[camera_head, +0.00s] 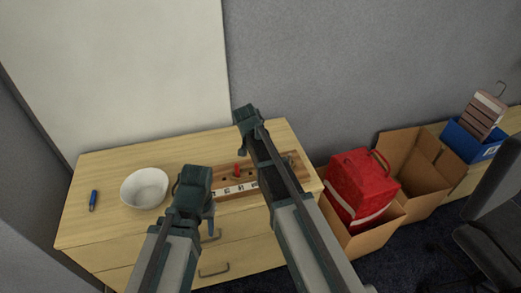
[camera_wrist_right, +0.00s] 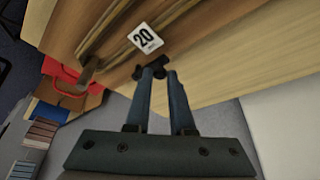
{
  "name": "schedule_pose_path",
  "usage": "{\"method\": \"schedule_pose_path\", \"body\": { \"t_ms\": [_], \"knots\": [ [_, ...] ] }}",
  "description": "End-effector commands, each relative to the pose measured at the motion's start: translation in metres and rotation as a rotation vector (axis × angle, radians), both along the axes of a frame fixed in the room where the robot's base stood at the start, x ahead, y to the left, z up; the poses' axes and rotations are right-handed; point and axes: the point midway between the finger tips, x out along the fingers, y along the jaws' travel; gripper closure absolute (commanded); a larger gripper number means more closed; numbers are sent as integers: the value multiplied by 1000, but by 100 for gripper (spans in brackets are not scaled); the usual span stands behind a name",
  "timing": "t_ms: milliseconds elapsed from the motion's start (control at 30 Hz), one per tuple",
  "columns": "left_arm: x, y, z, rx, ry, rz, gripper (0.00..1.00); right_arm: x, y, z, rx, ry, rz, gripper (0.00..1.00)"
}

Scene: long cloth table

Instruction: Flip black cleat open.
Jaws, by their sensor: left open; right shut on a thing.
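The black cleat (camera_wrist_right: 153,78) is a small dark piece beside a white "20" label (camera_wrist_right: 145,38) in the right wrist view. My right gripper (camera_wrist_right: 161,72) has its two fingers nearly together at the cleat and is shut on it. In the head view, my right arm covers part of the wooden board (camera_head: 224,195), and the cleat is hard to make out. My left gripper (camera_head: 209,215) is open and empty at the front left of the board, with its fingers largely hidden.
A red piece (camera_head: 240,171) stands on the board. A white bowl (camera_head: 145,188) and a blue pen-like object (camera_head: 93,200) lie on the cabinet top (camera_head: 115,166) to the left. A red bag (camera_head: 360,185) and cardboard boxes (camera_head: 418,165) stand to the right.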

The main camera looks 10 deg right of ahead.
Motion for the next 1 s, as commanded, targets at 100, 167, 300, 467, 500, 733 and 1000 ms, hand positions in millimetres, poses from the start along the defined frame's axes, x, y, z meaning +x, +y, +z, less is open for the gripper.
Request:
{"method": "schedule_pose_path", "body": {
  "t_ms": [100,167,300,467,500,733,1000],
  "knots": [
    [0,0,0,0,0,0,50,1,1,0,1,1,-18,100],
    [0,0,0,0,0,0,50,1,1,0,1,1,-24,100],
    [0,0,0,0,0,0,50,1,0,0,0,1,-27,100],
    [0,0,0,0,0,0,50,1,0,0,1,1,-27,100],
    [0,0,0,0,0,0,50,1,0,0,1,1,-27,100],
    [0,0,0,0,0,0,50,1,0,0,1,1,-26,49],
    [0,0,0,0,0,0,50,1,0,0,0,1,-25,49]
  ]
}}
